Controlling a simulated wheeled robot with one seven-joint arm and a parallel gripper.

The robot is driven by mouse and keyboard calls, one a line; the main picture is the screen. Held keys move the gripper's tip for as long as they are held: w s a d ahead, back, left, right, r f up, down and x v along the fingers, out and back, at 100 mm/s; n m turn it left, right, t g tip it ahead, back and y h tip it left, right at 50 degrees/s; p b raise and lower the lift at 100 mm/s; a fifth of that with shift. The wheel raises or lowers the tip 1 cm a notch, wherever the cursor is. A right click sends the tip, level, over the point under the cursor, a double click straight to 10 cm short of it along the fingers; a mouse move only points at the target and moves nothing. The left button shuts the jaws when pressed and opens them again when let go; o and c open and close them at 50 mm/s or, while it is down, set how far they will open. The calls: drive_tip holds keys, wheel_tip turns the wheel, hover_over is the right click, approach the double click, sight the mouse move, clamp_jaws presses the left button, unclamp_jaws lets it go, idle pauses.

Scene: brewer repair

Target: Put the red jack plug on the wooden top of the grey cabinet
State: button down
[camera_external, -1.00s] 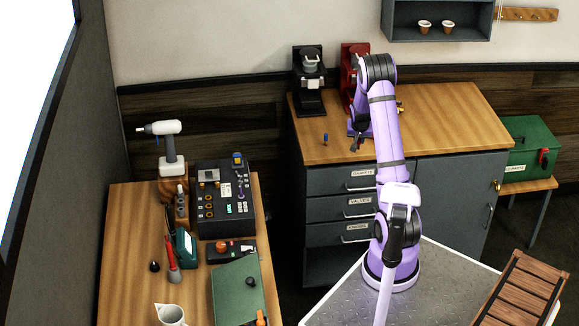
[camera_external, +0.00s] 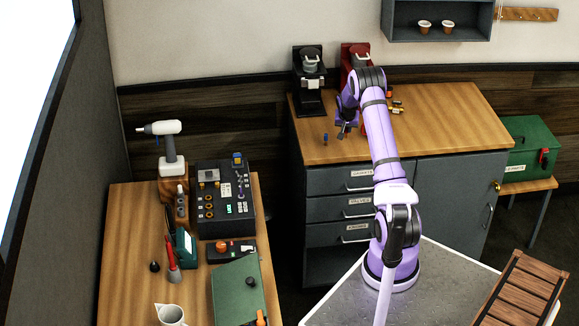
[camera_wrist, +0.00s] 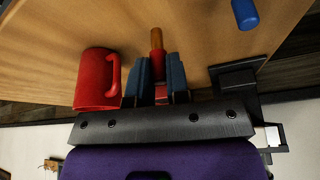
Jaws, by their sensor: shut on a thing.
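My gripper (camera_external: 345,131) is low over the wooden top (camera_external: 445,115) of the grey cabinet (camera_external: 450,195), in front of the brewers. In the wrist view, my gripper (camera_wrist: 160,80) is shut on the red jack plug (camera_wrist: 161,94). Its red body sits between the two fingers and its orange-brown end (camera_wrist: 156,40) sticks out past them. I cannot tell whether the plug touches the wood. In the external view the plug is too small to make out.
A blue plug (camera_external: 325,138) stands left of my gripper. A red mug (camera_wrist: 98,80) is close beside the fingers. A black brewer (camera_external: 309,80) and a red brewer (camera_external: 352,58) stand behind. Small brass-coloured parts (camera_external: 397,104) lie right of the arm. The top's right side is clear.

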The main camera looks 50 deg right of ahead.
drive_tip(key=shift+w+d, duration=0.4)
drive_tip(key=shift+w, duration=0.05)
drive_tip(key=shift+f, duration=1.75)
drive_tip(key=shift+f, duration=0.1)
drive_tip(key=c, duration=1.1)
unclamp_jaws()
drive_tip(key=shift+f, duration=0.1)
